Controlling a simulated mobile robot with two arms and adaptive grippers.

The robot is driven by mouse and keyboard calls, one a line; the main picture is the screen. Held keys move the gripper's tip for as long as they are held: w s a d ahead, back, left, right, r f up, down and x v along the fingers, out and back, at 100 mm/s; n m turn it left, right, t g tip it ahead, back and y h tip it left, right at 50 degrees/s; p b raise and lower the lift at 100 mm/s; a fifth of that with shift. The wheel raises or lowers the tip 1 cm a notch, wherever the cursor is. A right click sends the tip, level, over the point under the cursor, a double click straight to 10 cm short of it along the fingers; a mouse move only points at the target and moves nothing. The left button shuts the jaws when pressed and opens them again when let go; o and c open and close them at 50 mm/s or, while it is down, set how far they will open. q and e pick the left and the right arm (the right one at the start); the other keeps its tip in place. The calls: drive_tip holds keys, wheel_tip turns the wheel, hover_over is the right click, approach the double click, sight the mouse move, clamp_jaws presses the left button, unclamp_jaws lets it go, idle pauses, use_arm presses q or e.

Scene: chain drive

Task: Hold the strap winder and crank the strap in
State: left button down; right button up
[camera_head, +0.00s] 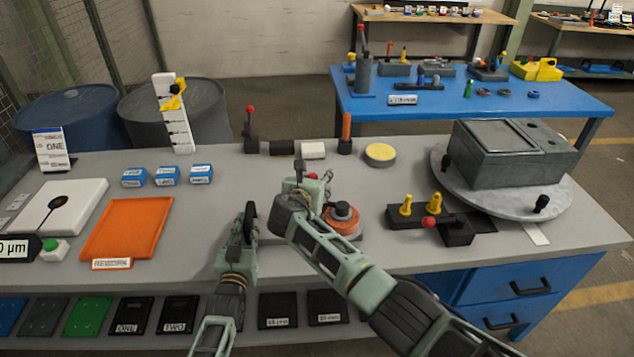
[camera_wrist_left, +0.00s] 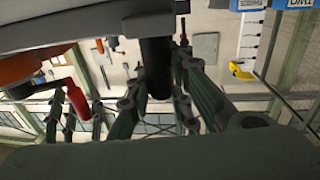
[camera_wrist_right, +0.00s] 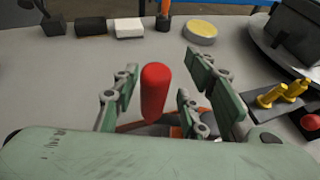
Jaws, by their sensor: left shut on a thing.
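The strap winder (camera_head: 343,222) is an orange, round-based device with a dark hub, on the grey table in the head view, partly hidden by my right arm. My left gripper (camera_head: 249,222) is shut on its black handle (camera_wrist_left: 157,65), which stands between the fingers in the left wrist view. The winder's red crank knob (camera_wrist_right: 155,92) stands upright between the fingers of my right gripper (camera_wrist_right: 165,88). Those fingers are open, with a gap on each side of the knob. The knob also shows in the left wrist view (camera_wrist_left: 77,98). The strap cannot be made out.
An orange tray (camera_head: 127,228) lies to the left. A dark block with yellow pegs (camera_head: 406,205) and a grey turntable (camera_head: 460,185) carrying a box stand to the right. A yellow disc (camera_head: 380,153) and small blocks line the back. Bare tabletop lies between tray and winder.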

drive_tip(key=shift+s+a, duration=0.1)
drive_tip(key=v, duration=1.2)
drive_tip(key=shift+d, duration=0.25)
drive_tip(key=shift+c, duration=0.4)
drive_tip(key=shift+d+f, duration=0.1)
drive_tip(key=shift+d, duration=0.1)
drive_tip(key=shift+c, duration=1)
drive_tip(key=d+f+n+y, duration=0.1)
drive_tip(key=s+d+f+n+y, duration=0.1)
drive_tip(key=d, duration=0.1)
drive_tip(key=s+d+f+t+y, duration=0.1)
drive_tip(key=shift+s+d+f+n, duration=0.15)
drive_tip(key=shift+s+d+n, duration=0.15)
drive_tip(key=shift+n, duration=0.1)
clamp_jaws()
drive_tip(key=s+d+n+y, duration=0.1)
drive_tip(key=s+n+y, duration=0.2)
drive_tip(key=s+y, duration=0.15)
drive_tip(key=r+x, duration=0.1)
drive_tip(key=x, duration=1.1)
drive_tip(key=shift+w+a+n, duration=0.2)
drive_tip(key=shift+n, duration=0.1)
